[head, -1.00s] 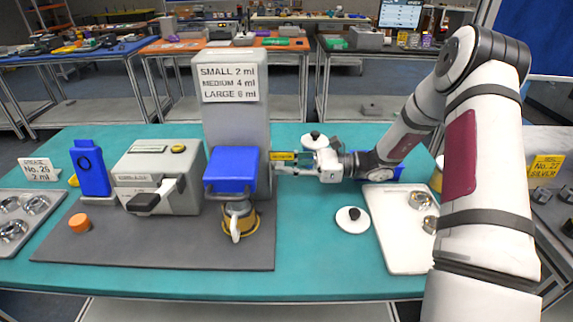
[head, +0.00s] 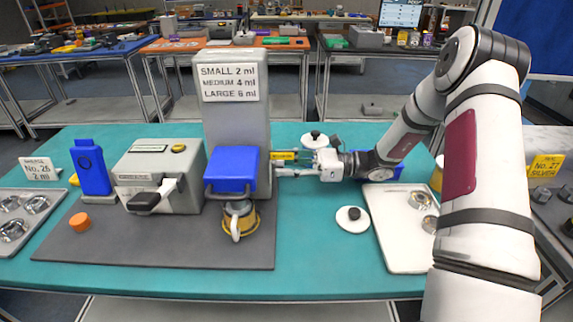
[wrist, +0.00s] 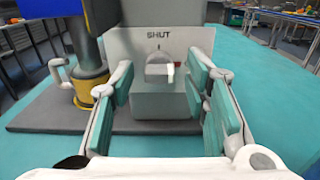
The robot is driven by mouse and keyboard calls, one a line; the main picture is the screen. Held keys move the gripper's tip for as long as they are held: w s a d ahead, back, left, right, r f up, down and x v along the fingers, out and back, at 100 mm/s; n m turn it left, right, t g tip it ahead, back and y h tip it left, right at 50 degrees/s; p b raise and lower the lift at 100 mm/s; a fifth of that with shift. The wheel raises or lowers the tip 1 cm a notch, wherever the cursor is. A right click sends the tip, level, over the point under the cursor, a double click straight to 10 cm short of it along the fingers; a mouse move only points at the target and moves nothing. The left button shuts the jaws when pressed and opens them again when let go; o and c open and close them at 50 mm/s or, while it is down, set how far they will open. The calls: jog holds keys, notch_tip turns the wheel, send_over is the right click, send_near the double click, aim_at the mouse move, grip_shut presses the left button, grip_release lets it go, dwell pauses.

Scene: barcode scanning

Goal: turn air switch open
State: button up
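The air switch is a light grey knob (wrist: 159,68) on a grey panel (wrist: 130,42) in the wrist view. The word SHUT and a small tick are above the knob, and a bit of red shows at its right. My gripper (wrist: 158,82) is open, with one teal-padded finger on each side of the knob and gaps between. In the head view my gripper (head: 293,168) is at the right side of the tall grey machine (head: 236,122). The knob is hard to make out there, beside a yellow label (head: 284,155).
The machine's blue head (head: 232,168) stands over a gold-and-white cup (head: 240,218), left of my gripper. A grey boxy device (head: 160,170) is farther left. A white tray (head: 392,250) and a white disc with a dark knob (head: 352,219) lie at the right. Teal table is free in front.

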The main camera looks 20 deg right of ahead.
jog(key=v, duration=1.2)
jog(key=shift+r, duration=0.1)
jog(key=s+a+r+n+g+h, duration=0.75)
jog(key=s+a+r+n, duration=0.2)
jog(key=s+a, duration=0.25)
jog(key=s+r+n+t+h, duration=0.2)
jog(key=s+n+h, duration=0.3)
jog(key=s, duration=0.3)
jog(key=s+r+n+t+h, duration=0.3)
jog(key=s+n+t+h, duration=0.1)
jog(key=s+n, duration=0.3)
jog(key=shift+s+d+r+h, duration=0.3)
jog(key=shift+s+d+h, duration=0.1)
jog(key=shift+s, duration=0.35)
dwell(0.4)
